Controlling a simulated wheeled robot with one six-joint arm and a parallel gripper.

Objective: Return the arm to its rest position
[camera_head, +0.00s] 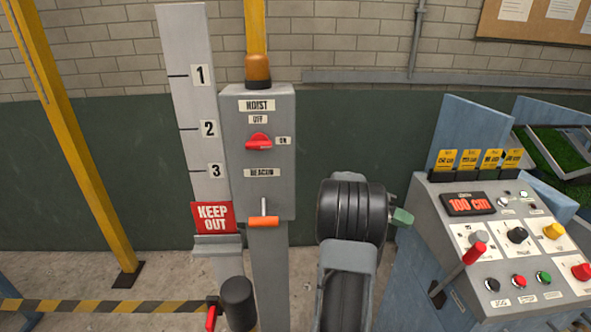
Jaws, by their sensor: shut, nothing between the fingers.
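A black ribbed part on a grey link stands upright at the lower middle of the head view; it looks like part of my arm. It covers some of the wall and floor behind it. A small green piece shows at its right side, and I cannot tell what it belongs to. My gripper's fingers are not visible in this view.
Left of the arm stands a grey hoist box (280,185) with a red knob (258,142) and an orange-handled lever (263,221). A red KEEP OUT sign (213,217) hangs beside it. At right is a control console (455,225) with a red-handled lever (474,253).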

